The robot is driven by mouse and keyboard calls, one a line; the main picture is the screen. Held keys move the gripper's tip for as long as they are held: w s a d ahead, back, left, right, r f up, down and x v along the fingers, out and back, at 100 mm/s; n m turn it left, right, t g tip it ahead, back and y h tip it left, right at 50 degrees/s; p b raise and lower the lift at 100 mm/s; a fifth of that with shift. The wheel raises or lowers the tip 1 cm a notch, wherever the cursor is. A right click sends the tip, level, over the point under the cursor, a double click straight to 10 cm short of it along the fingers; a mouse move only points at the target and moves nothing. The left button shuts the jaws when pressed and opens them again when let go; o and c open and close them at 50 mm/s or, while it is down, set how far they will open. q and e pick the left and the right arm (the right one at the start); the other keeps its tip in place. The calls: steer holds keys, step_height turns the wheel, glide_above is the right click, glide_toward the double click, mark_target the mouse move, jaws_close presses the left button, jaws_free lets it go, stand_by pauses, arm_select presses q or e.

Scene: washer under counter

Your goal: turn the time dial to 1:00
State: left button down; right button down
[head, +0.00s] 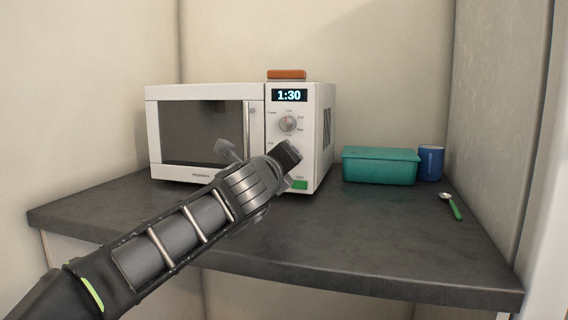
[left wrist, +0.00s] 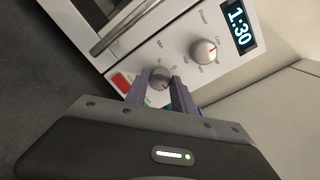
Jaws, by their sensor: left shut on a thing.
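The white microwave (head: 208,92) stands on the dark counter, and its display (head: 289,95) reads 1:30, also in the left wrist view (left wrist: 241,26). The lower dial, the time dial (left wrist: 159,77), is a round grey knob labelled "Min" on the control panel. My left gripper (head: 289,154) is shut on this dial, with one finger on each side of it in the left wrist view (left wrist: 161,91). In the head view the gripper hides the dial. The upper power dial (head: 288,124) is clear of the gripper. My right gripper is not in view.
A red button (left wrist: 122,82) and a green button (head: 299,185) sit near the gripped dial. An orange-brown block (head: 286,74) lies on the microwave. A teal box (head: 380,167), blue mug (head: 431,162) and green-handled spoon (head: 454,207) are at right. The front counter (head: 340,235) is bare.

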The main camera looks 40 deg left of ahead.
arm_select(q)
steer(key=n, duration=0.4)
steer(key=shift+f+b, duration=0.2)
steer(key=shift+b, duration=0.2)
steer(key=c, duration=1.1)
jaws_free()
steer(key=shift+r, duration=0.1)
steer(key=shift+o, duration=0.2)
steer(key=v, duration=0.7)
steer(key=shift+s+p, duration=0.35)
steer(key=shift+s, duration=0.05)
steer(key=shift+r, duration=0.1)
